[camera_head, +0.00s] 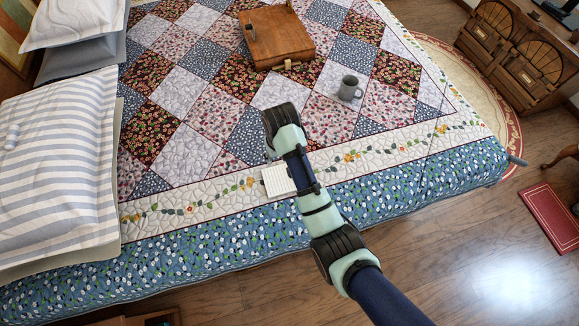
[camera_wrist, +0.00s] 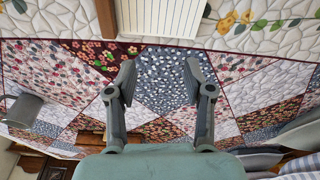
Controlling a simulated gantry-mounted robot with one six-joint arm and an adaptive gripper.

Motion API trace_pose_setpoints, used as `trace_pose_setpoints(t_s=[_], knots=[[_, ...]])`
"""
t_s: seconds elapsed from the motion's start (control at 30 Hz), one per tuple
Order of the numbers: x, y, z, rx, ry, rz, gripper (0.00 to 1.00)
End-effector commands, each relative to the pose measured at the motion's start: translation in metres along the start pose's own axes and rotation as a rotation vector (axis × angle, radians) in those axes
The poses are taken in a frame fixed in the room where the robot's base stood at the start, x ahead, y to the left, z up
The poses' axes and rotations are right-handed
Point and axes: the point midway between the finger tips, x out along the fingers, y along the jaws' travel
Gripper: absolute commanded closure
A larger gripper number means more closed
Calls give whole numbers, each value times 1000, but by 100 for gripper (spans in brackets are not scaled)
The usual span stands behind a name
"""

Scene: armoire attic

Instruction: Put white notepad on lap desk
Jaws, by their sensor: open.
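The white notepad (camera_head: 277,181) lies on the bed's pale floral border, partly covered by my arm in the head view. In the wrist view the ruled notepad (camera_wrist: 165,18) is at the top edge and is cut off there. The wooden lap desk (camera_head: 275,38) rests farther back on the quilt; part of a brown wooden shape, likely the lap desk (camera_wrist: 90,138), shows low in the wrist view. My gripper (camera_wrist: 159,67) is open and empty, its fingers apart over the quilt with the notepad beyond the tips. In the head view my arm hides the fingers.
A grey mug (camera_head: 350,88) stands on the quilt right of the lap desk. A striped pillow (camera_head: 55,165) lies at the left. A brown strip (camera_wrist: 106,18) sits beside the notepad in the wrist view. Quilt between notepad and lap desk looks clear. A wooden cabinet (camera_head: 520,50) stands at right.

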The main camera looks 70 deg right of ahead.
Motion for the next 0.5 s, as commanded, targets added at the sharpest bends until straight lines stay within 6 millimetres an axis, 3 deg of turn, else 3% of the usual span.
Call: trace_pose_setpoints(t_s=[0.03, 0.13, 0.33, 0.5], knots=[[3, 31, 3, 57, -66, 7, 48], [10, 65, 12, 120, -150, 10, 48], [17, 75, 18, 138, -179, 9, 48], [38, 74, 22, 137, -179, 9, 48]])
